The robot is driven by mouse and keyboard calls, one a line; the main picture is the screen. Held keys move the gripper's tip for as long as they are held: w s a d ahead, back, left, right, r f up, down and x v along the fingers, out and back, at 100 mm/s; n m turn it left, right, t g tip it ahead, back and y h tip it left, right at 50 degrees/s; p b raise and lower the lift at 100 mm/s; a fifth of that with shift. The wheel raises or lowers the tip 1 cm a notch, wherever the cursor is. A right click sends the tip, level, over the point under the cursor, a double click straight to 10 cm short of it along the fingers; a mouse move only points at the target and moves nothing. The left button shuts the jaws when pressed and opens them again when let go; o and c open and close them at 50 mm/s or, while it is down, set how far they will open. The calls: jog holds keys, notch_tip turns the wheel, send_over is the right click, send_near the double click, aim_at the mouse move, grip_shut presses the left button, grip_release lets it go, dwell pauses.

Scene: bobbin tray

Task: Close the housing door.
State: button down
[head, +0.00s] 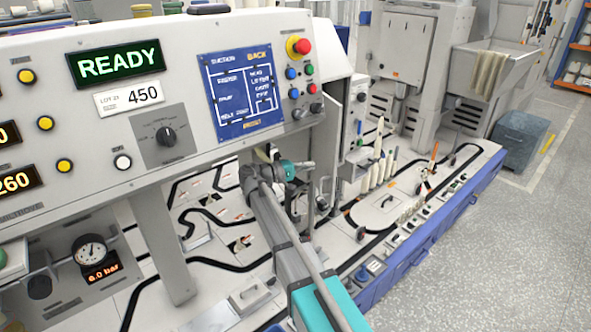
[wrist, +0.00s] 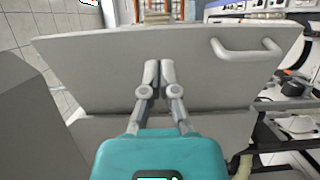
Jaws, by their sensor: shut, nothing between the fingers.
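The housing door (wrist: 205,85) is a broad light grey panel with a bar handle (wrist: 245,50) at its upper right in the wrist view. It stands across the view, tilted, and I cannot tell how far it is open. My gripper (wrist: 153,75) is shut and empty. Its fingertips are in front of the panel, left of the handle; whether they touch it is unclear. In the head view my gripper (head: 270,155) is beneath the right end of the control housing (head: 215,85), its tips partly hidden. The door is hard to single out there.
The control housing has a green READY display (head: 118,62) and a blue screen (head: 240,90). Under it lies a white machine bed (head: 225,215) with black tracks. Upright pale bobbins (head: 382,168) stand right of my arm. Grey floor (head: 500,270) is clear at the right.

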aim_at(334, 161)
jog(key=shift+x, duration=3.4)
jog(key=shift+a, duration=0.15)
